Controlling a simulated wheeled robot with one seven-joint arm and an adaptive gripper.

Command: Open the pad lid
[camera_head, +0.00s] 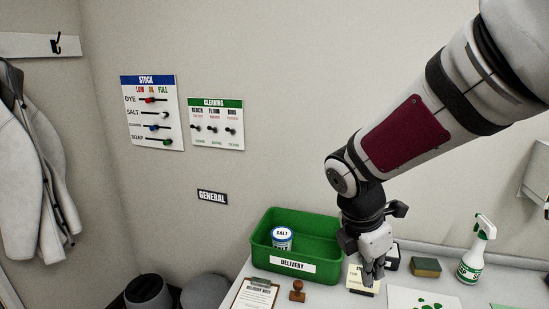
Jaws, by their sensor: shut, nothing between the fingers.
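My gripper (371,280) is shut and empty, pointing down over the bench to the right of the green bin. Its fingertips overlap a small cream card-like piece (357,278) with dark print and a dark lower edge; I cannot tell whether they touch it. A small black item with a pale part (393,258) shows just right of my gripper, partly hidden behind it. I cannot tell which of these two is the pad, nor how its lid stands. A brown wooden stamp (297,291) stands upright on the bench, left of the cream piece.
The green DELIVERY bin (292,264) holds a SALT tub (282,238). A clipboard (255,294) lies at the front left. A sponge (426,267), a spray bottle (474,252) and a green-spotted sheet (410,300) are to the right.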

